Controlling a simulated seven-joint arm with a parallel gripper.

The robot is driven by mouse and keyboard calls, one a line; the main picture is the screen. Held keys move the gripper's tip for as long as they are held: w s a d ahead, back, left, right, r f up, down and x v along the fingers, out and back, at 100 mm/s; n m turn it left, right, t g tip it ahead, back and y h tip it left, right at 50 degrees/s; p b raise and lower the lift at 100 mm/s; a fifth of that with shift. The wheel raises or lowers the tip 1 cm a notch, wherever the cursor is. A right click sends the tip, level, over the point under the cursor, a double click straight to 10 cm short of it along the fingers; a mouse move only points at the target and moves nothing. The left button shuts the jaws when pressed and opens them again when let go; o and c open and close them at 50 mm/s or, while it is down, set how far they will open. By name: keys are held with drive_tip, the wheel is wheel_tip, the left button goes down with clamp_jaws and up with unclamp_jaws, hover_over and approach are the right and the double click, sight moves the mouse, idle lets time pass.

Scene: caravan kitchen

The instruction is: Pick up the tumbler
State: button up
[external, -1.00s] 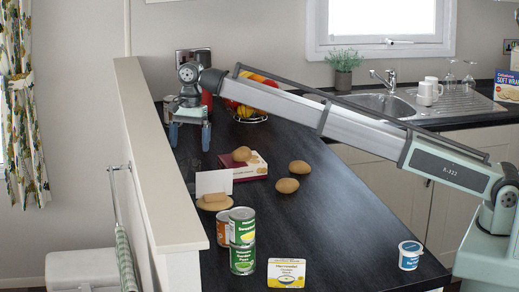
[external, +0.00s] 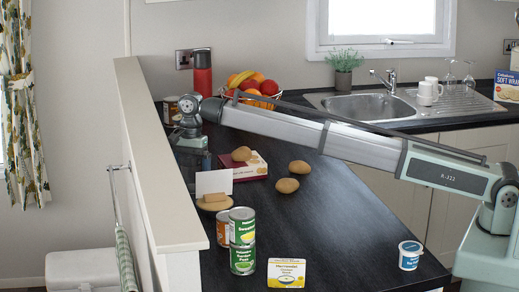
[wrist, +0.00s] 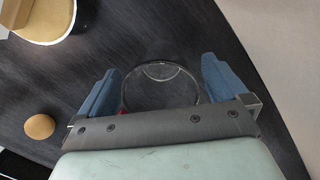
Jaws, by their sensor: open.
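The tumbler is a clear glass (wrist: 161,69), seen from above in the wrist view. Its round rim lies between the two blue fingers of my gripper (wrist: 158,86). The gripper is open, with a finger on either side of the glass; I cannot tell whether either finger touches it. The gripper's body covers the near part of the rim. In the external view my gripper (external: 190,154) is low over the far left of the dark worktop, beside the pale partition. The tumbler is hard to make out there.
A red flask (external: 202,74) and a fruit basket (external: 262,101) stand behind my arm. A red-and-white box (external: 252,168), brown potato-like items (external: 287,186), a card on a stand (external: 214,184) and cans (external: 242,258) are nearer. The partition (external: 150,150) rises close on the left.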

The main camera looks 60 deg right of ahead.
drive_tip(key=c, duration=1.3)
drive_tip(key=shift+r, duration=0.1)
